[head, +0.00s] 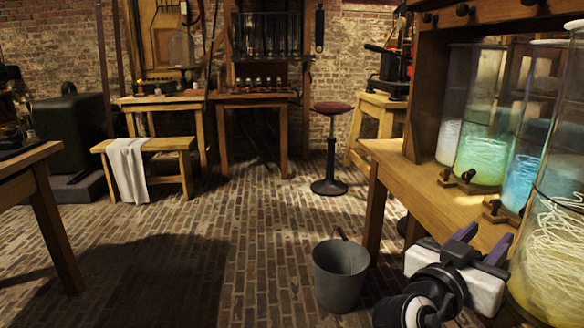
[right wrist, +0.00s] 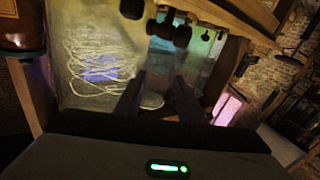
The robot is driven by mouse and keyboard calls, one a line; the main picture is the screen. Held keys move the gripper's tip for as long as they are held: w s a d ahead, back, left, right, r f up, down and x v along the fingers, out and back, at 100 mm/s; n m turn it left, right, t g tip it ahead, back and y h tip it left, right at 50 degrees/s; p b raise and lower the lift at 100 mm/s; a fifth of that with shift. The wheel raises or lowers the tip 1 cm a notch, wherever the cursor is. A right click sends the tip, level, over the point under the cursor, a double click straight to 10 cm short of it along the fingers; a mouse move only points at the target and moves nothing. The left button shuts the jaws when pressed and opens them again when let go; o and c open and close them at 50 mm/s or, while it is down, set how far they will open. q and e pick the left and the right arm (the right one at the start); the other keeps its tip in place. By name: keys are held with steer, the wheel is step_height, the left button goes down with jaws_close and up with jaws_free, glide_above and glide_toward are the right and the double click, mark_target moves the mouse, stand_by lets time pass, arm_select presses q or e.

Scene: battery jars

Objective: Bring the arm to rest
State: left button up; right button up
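My right gripper (head: 482,241) is at the lower right of the head view, beside the wooden bench and just left of the nearest glass jar (head: 553,235). Its two dark fingers stand apart, with nothing seen held between them. In the right wrist view the fingers (right wrist: 157,98) are also spread, with glass jars beyond them. A small pale round thing (right wrist: 152,101) shows beyond the gap; I cannot tell what it is. My left gripper is in neither view.
Several glass jars, with green (head: 483,150) and blue (head: 522,170) glows, line the wooden bench (head: 440,188). A grey bucket (head: 340,276) stands on the brick floor close left of my right gripper. A red-topped stool (head: 332,109) is farther back. The middle floor is open.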

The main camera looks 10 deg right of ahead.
steer(key=a+f+n+t+y+b, duration=0.1)
steer(key=a+f+n+y, duration=0.45)
steer(key=f, duration=0.65)
steer(key=a+f+n+t+y+b, duration=0.1)
steer(key=a+f+n+t+y, duration=0.1)
steer(key=a+f+n+y, duration=0.65)
steer(key=s+a+f+g+y+b, duration=0.1)
steer(key=s+a+f+g+y, duration=0.2)
steer(key=s+a+f, duration=0.45)
steer(key=s+a+f+g+y+b, duration=0.1)
steer(key=s+a+f+g+y, duration=0.15)
steer(key=s+a+f, duration=0.5)
arm_select(q)
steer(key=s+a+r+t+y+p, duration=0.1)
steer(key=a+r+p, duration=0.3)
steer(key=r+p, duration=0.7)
steer(key=p, duration=1.2)
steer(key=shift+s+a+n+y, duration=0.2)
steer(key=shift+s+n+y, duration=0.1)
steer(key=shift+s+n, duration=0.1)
arm_select(e)
steer(key=s+d+r+t, duration=0.1)
steer(key=s+d+r, duration=0.1)
steer(key=r, duration=0.4)
steer(key=s+d+r+m+t+h, duration=0.1)
steer(key=s+d+r, duration=0.1)
steer(key=d+r, duration=0.3)
steer(key=shift+d+r, duration=0.3)
steer(key=shift+r, duration=0.35)
